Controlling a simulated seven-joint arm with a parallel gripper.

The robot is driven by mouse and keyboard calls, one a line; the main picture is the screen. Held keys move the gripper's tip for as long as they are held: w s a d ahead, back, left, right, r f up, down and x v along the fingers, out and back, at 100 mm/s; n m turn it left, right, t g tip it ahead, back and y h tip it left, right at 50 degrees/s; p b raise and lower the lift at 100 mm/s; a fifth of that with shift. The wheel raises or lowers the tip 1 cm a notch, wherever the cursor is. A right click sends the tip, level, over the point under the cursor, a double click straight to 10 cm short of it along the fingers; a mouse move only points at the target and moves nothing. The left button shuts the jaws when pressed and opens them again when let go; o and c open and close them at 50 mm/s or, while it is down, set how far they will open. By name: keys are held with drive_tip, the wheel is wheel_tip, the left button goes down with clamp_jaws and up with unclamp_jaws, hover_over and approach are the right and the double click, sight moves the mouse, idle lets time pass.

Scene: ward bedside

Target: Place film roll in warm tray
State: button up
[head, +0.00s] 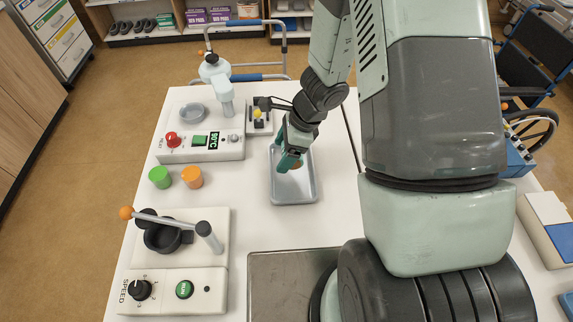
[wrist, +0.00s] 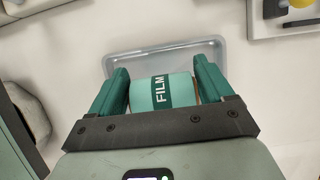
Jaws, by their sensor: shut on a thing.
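My gripper (head: 288,160) is shut on the film roll, one green finger on each side. In the wrist view the roll (wrist: 161,92) is pale green with a dark band reading FILM, and it sits between the fingertips (wrist: 160,85). In the head view the fingers mostly hide the roll; a brown-orange bit of its end (head: 298,164) shows. The grey rectangular tray (head: 294,196) lies under my gripper, and its rim (wrist: 150,50) shows beyond the roll in the wrist view. I cannot tell whether the roll touches the tray floor.
A heater unit (head: 190,150) with a red knob and a 90°C display stands left of the tray. Green (head: 160,177) and orange (head: 192,177) caps stand in front of it. A lever device (head: 180,238) sits nearer. White table is bare around the tray's front.

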drive_tip(key=shift+f, duration=3.05)
drive_tip(key=shift+f, duration=0.1)
drive_tip(key=o, duration=1.1)
